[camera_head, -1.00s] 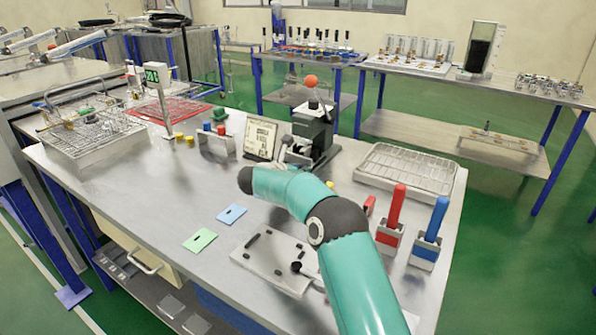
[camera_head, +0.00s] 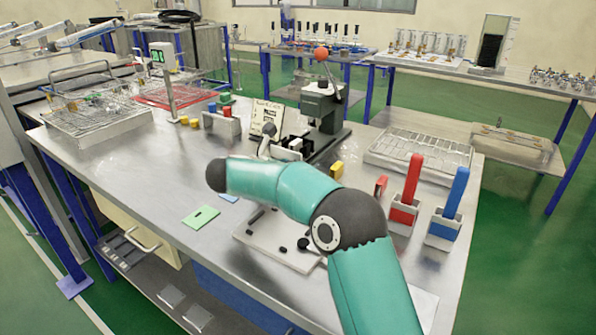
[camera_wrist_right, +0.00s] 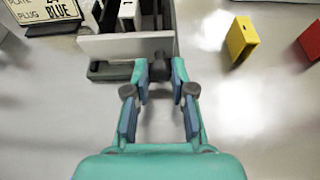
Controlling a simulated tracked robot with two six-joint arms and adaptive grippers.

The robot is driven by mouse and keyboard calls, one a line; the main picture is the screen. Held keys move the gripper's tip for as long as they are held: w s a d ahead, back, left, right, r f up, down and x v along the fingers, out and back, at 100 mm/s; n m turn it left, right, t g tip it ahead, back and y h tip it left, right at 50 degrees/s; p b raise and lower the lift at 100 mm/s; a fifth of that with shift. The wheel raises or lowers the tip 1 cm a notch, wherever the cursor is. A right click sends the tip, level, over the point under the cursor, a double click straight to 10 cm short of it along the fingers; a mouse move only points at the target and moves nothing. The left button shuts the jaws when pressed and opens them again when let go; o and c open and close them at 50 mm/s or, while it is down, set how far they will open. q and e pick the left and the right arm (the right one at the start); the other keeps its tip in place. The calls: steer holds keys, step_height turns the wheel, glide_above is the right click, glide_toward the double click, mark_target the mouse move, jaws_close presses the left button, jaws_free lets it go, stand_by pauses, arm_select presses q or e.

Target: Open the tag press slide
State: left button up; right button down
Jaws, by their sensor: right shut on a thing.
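The tag press (camera_head: 325,105) is a dark machine with an orange ball on its lever, standing at the back of the metal table. Its pale slide (camera_head: 288,151) sticks out from the press toward my right arm. In the right wrist view the slide's grey front wall (camera_wrist_right: 125,46) is close, with a white piece (camera_wrist_right: 128,14) behind it. My right gripper (camera_wrist_right: 160,72) is shut on the dark knob (camera_wrist_right: 180,70) at the slide's front. My left gripper is not in view.
A yellow block (camera_head: 336,169) and a red block (camera_head: 381,186) stand right of the slide. A sign (camera_head: 267,118) stands behind my gripper. A wire rack (camera_head: 420,152), red and blue handled tools, and a pale plate (camera_head: 280,245) surround my arm.

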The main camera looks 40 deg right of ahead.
steer(key=shift+s+a, duration=0.2)
steer(key=shift+a, duration=0.45)
steer(key=c, duration=1)
jaws_free()
steer(key=v, duration=1.1)
steer(key=shift+a, duration=0.25)
steer(key=shift+s+a, duration=0.15)
steer(key=shift+a, duration=0.05)
